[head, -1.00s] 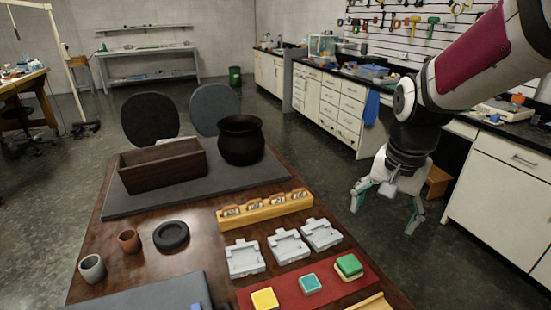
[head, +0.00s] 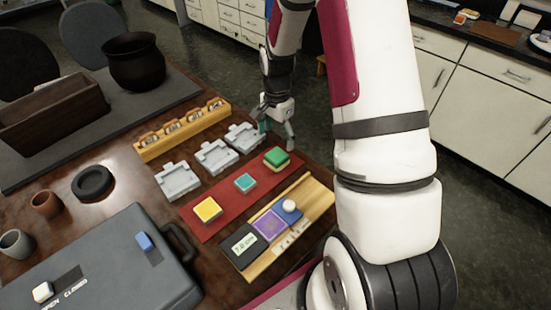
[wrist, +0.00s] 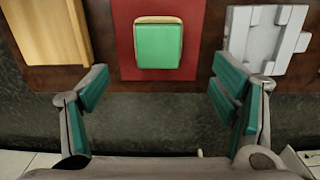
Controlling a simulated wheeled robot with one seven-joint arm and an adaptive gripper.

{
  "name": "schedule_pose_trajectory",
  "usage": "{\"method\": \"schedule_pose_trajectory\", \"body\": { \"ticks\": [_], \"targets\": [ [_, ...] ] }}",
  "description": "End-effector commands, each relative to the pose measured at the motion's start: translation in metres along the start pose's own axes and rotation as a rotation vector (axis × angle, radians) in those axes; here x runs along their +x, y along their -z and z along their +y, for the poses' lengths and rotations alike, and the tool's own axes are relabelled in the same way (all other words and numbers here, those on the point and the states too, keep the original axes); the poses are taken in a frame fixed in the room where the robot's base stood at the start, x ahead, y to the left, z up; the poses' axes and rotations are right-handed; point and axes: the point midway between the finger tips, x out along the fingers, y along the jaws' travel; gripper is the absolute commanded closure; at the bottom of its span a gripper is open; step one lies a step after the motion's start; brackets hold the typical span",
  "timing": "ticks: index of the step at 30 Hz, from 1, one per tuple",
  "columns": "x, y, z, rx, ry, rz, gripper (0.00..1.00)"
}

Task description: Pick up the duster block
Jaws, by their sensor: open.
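A green block (head: 277,157) with a pale tan base, which looks like the duster block, lies at the far right end of a red mat (head: 225,213). In the wrist view, the green block (wrist: 158,46) sits at the top centre. My gripper (head: 277,136) is open and empty, at the table's right edge just beyond the block. In the wrist view, the fingers of my gripper (wrist: 160,84) are spread to either side, with the block ahead between their lines and apart from them.
A teal block (head: 245,182) and a yellow block (head: 207,208) share the mat. Grey fixtures (head: 216,157) stand on one side of it and a wooden tray (head: 316,201) with small items on the other. A grey case (head: 100,262) lies at lower left.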

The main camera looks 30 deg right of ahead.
Motion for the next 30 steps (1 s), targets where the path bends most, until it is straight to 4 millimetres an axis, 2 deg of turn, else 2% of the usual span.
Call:
{"method": "schedule_pose_trajectory", "body": {
  "ticks": [3, 11, 21, 30],
  "targets": [
    [0.02, -0.001, 0.001, -0.002, -0.002, -0.001, 0.2],
    [0.038, -0.001, 0.001, -0.002, -0.001, -0.001, 0.2],
    [0.081, -0.003, 0.003, -0.002, -0.002, -0.001, 0.2],
    [0.086, -0.003, 0.002, -0.002, 0.001, 0.0, 0.2]
  ]
}}
